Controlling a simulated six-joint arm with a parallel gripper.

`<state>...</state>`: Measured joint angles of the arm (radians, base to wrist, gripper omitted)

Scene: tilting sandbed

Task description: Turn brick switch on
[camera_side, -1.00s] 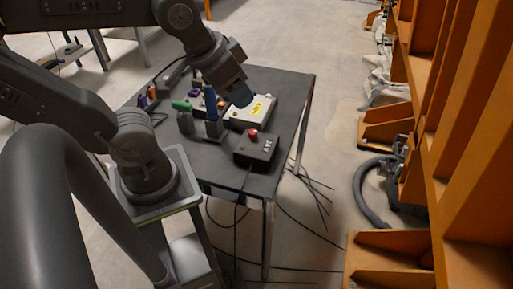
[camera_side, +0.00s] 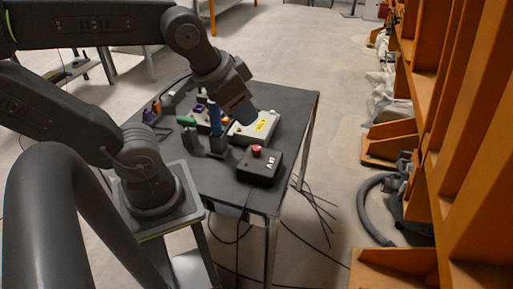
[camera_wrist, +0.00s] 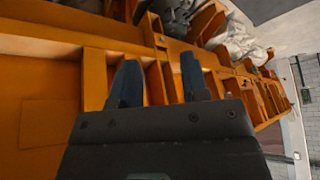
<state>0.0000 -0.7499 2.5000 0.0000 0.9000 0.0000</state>
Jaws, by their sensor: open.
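My gripper (camera_side: 232,116) is open and empty, its two blue fingers apart, in front of the far half of the dark table (camera_side: 290,105) in the side view. In the wrist view my gripper (camera_wrist: 159,64) points toward orange shelving, with nothing between the fingers. A black box with a red button (camera_side: 258,167) sits nearer the front right edge. I cannot tell which item is the brick switch. No table item shows in the wrist view.
A green-handled item (camera_side: 186,121) and small orange and purple items (camera_side: 151,112) stand on the table's left. An orange rack (camera_side: 440,110) rises at right, with a grey hose (camera_side: 366,208) on the floor. Cables hang below the table. The table's far right is bare.

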